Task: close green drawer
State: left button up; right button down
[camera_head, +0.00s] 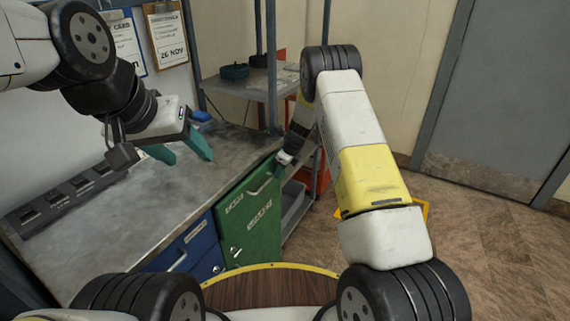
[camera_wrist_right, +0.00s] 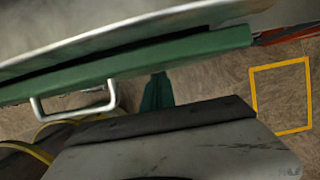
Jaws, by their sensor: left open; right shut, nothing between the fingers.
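The green drawer (camera_head: 236,203) is at the top of a green cabinet under the workbench. In the right wrist view, the drawer's top edge (camera_wrist_right: 190,53) stands a little out from under the bench edge, with a dark narrow gap behind it. Its pale bar handle (camera_wrist_right: 75,108) is left of my right gripper (camera_wrist_right: 157,92). That gripper is shut and empty, with its teal fingers close to the drawer front; I cannot tell whether they touch. In the head view its fingers are mostly hidden. My left gripper (camera_head: 180,148) is open and empty above the bench.
The metal workbench (camera_head: 95,225) has a row of dark switch boxes (camera_head: 60,195) at left and a small blue object (camera_head: 201,117) at the back. A blue drawer unit (camera_head: 190,252) adjoins the green cabinet. A shelf rack (camera_head: 240,86) stands behind.

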aim_at(272, 169)
jog(key=shift+w+a, duration=0.75)
jog(key=shift+a, duration=0.35)
jog(key=shift+w+a+r, duration=0.1)
jog(key=shift+w+a, duration=0.05)
jog(key=shift+a, duration=0.1)
